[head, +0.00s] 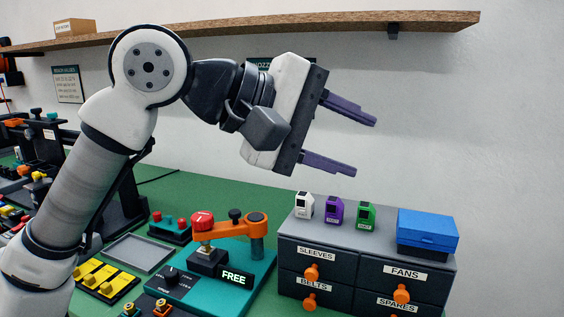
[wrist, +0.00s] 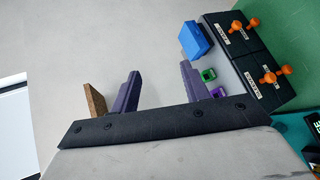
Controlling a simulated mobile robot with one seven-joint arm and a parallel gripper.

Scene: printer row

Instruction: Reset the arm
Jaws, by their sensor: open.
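My arm is raised at the left and centre of the head view, bent at the elbow. My gripper (head: 366,146) is open and empty, its two purple fingers pointing right and slightly down. It is in the air above the drawer cabinet and in front of the pale wall, touching nothing. The wrist view also shows the two fingers (wrist: 158,92) spread well apart with nothing between them.
The dark drawer cabinet (head: 335,266) bears white, purple and green small blocks and a blue box (head: 428,229). Left of it stands a teal fixture (head: 205,288) with an orange clamp and a FREE sign. A wooden shelf (head: 330,22) runs above.

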